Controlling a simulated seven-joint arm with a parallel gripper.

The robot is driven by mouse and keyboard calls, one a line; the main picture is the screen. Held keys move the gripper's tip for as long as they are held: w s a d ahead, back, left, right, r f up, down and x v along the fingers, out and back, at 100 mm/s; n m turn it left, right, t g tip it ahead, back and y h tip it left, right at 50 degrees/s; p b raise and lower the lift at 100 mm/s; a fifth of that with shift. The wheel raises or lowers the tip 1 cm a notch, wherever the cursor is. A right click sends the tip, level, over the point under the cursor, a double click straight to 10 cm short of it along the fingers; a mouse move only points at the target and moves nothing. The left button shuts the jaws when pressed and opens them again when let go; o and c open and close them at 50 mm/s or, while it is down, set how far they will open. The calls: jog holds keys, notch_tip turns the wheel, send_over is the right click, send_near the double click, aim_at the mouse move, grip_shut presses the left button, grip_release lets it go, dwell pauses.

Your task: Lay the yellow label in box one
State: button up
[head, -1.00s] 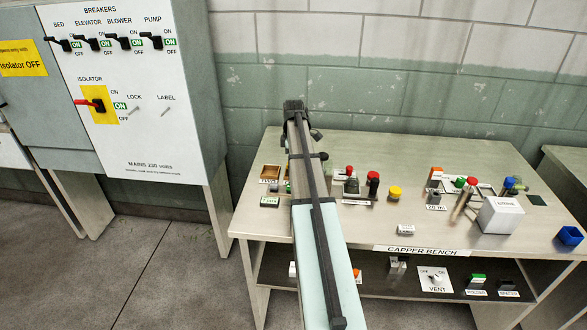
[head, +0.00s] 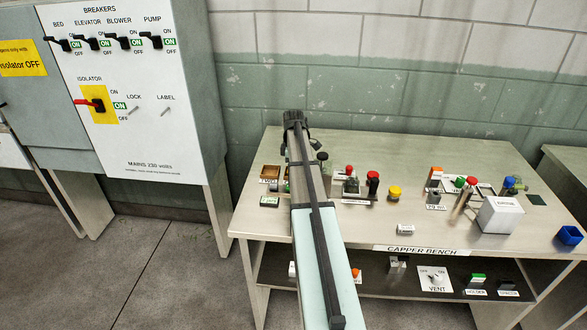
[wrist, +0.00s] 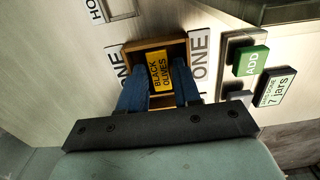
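The yellow label (wrist: 158,71), reading BLACK OLIVES, shows in the wrist view between the two blue fingers of my gripper (wrist: 160,84). The fingers lie close against both its side edges, so it looks held. The label is over or inside the small wooden box (wrist: 154,43), which has ONE cards on both sides. Whether the label touches the box floor cannot be told. In the head view the box (head: 270,171) stands at the left of the bench, beside my arm, which hides my gripper and the label.
A green ADD button (wrist: 253,61) and a jar-count sign (wrist: 274,88) sit right of the box in the wrist view. The bench (head: 350,228) also carries a yellow knob (head: 394,192), a white box (head: 500,214) and a blue bin (head: 569,235). A breaker cabinet (head: 150,110) stands left.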

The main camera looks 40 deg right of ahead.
jog(key=shift+r, duration=0.15)
notch_tip(320, 180, up, 12)
dwell(0.6)
jog(key=shift+w+a, duration=0.1)
